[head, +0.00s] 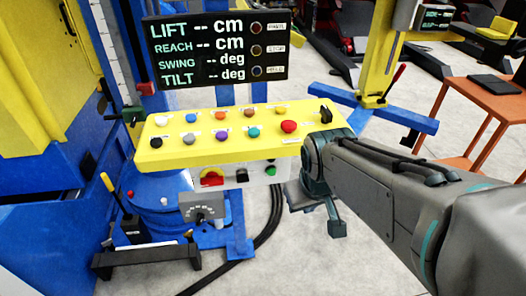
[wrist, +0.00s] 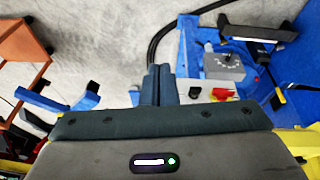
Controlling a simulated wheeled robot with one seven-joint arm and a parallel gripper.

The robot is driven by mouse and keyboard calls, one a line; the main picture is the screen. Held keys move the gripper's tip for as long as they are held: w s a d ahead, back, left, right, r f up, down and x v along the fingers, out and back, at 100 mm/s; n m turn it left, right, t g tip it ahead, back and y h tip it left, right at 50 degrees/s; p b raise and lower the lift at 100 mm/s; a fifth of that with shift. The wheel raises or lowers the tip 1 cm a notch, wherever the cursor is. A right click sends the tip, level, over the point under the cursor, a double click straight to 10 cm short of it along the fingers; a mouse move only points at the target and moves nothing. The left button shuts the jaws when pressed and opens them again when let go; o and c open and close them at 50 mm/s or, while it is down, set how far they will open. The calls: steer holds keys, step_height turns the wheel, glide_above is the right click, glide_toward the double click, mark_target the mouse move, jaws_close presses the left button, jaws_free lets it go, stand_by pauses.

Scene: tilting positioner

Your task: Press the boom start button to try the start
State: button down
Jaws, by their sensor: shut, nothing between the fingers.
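The yellow control panel (head: 170,157) carries two rows of coloured buttons, a red mushroom button (head: 289,126) and a black switch (head: 325,115) at its right end. A white box under it has a red-and-yellow switch (head: 212,177), a black switch (head: 242,176) and a green button (head: 271,172). The labels are too small to read, so I cannot tell which button is boom start. My gripper (head: 336,228) hangs right of the white box, pointing down, apart from the buttons. In the wrist view its fingers (wrist: 158,84) are together and empty.
The black display (head: 217,48) shows dashes for lift, reach, swing and tilt; its lamps look dark. Black cables (head: 268,232) cross the floor. An orange table (head: 490,100) stands right.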

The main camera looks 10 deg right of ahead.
mark_target(271, 172)
steer(key=w+d+f+n+t+h+b, duration=0.1)
steer(key=w+d+f+n+t+b, duration=0.25)
steer(key=w+f+n, duration=0.85)
steer(key=w+a+f+n+t+y+b, duration=0.1)
steer(key=w+a+f+n+y+b, duration=0.1)
steer(key=f+n, duration=0.3)
steer(key=w+a+f+n+t+y+b, duration=0.1)
steer(key=w+a+f+n+y+b, duration=0.1)
steer(key=w+f+n+y, duration=0.1)
steer(key=w+f+n, duration=0.1)
steer(key=w+n, duration=0.1)
steer(key=n, duration=0.1)
steer(key=shift+f+n, duration=0.35)
steer(key=shift+n, duration=0.05)
steer(key=shift+w+a, duration=0.1)
steer(key=w+p, duration=0.2)
steer(key=w, duration=0.6)
steer(key=shift+w, duration=0.35)
steer(key=shift+w, duration=0.15)
